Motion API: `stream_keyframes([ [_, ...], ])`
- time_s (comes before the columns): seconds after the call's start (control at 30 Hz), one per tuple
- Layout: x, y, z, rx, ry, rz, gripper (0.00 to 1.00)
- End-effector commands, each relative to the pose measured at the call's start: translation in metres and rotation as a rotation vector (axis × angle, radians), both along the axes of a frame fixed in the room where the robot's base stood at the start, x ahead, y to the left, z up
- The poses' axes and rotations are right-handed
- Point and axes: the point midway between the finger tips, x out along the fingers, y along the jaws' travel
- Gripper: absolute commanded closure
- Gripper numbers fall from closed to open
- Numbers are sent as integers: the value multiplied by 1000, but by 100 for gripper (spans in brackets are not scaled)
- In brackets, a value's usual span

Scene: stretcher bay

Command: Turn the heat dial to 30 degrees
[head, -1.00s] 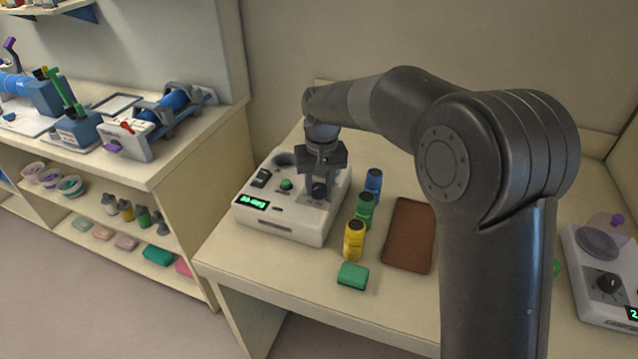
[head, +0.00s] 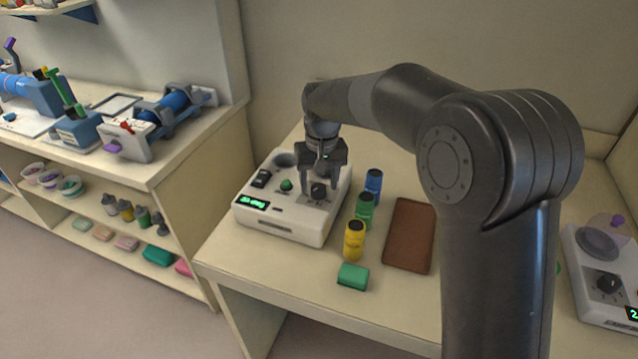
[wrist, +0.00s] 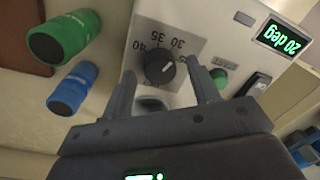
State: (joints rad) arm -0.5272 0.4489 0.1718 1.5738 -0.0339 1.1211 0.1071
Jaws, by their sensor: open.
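The heat dial (head: 318,190) is a black knob on a white control box (head: 290,232). The green display (wrist: 284,38) seems to read 20 deg; in the head view the display (head: 252,203) is too small to read surely. My gripper (head: 320,192) is open above the box, its fingers at either side of the dial. In the wrist view my gripper (wrist: 162,76) shows a gap around the knob.
A green button (head: 286,185) and black switch (head: 261,178) sit left of the dial.

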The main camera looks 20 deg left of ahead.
Motion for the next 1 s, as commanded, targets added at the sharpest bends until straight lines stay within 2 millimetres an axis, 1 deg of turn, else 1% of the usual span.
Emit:
stream_keyframes([
  [0.3, 2, -2, 62, 4, -4, 0, 45],
  [0.4, 2, -2, 79, 3, -3, 0, 45],
  [0.5, 2, -3, 91, 2, -2, 0, 45],
  [0.67, 2, -4, 99, 1, -2, 0, 45],
  [1.0, 2, -4, 99, 1, -1, 0, 45],
])
